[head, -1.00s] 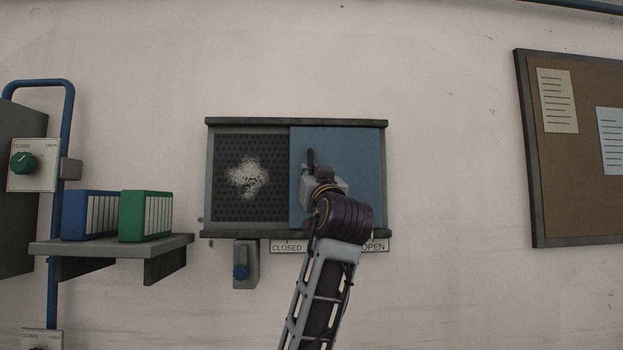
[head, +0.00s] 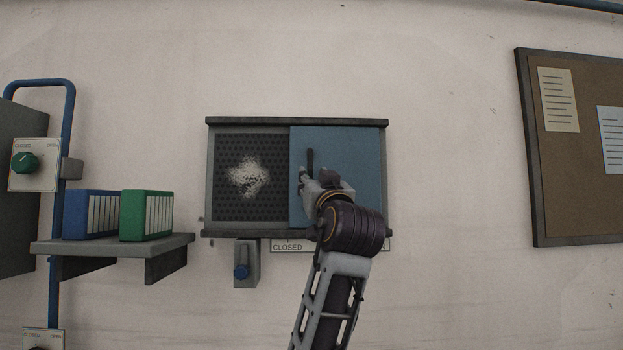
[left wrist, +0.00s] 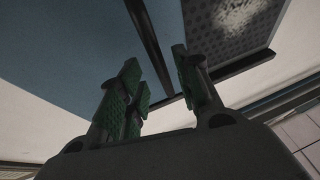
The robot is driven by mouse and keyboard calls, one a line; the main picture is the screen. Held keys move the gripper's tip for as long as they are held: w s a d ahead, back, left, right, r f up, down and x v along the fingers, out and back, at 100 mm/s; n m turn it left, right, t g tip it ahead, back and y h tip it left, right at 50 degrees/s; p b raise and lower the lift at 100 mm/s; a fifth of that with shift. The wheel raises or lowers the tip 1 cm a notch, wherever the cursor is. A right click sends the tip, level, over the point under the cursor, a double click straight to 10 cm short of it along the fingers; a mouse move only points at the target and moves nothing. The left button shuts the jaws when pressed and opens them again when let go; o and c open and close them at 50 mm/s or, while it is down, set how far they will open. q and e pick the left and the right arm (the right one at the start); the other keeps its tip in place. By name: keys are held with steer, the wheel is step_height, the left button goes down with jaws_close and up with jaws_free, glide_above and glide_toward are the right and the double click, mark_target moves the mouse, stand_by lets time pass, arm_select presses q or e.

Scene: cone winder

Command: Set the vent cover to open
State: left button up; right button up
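The vent cover (head: 352,165) is a blue sliding panel over the right half of the wall frame, on the OPEN side. The perforated vent (head: 248,178) on the left is uncovered and has a whitish patch. The cover's dark upright handle (head: 310,161) is near its left edge. My left gripper (head: 309,181) is at the handle's lower part in the head view. In the left wrist view its green-padded fingers (left wrist: 158,68) are apart, with the dark handle bar (left wrist: 148,38) running towards the gap between them. Contact cannot be told. My right gripper is out of view.
A label strip (head: 287,247) reading CLOSED is under the frame; my arm hides its right part. A shelf (head: 112,244) with binders is left, a notice board (head: 590,190) right. The wall between is clear.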

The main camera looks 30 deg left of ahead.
arm_select(q)
steer(key=v, duration=0.8)
steer(key=shift+s+d+f, duration=0.2)
steer(key=shift+s+d, duration=0.05)
steer(key=shift+s, duration=0.05)
stand_by(0.3)
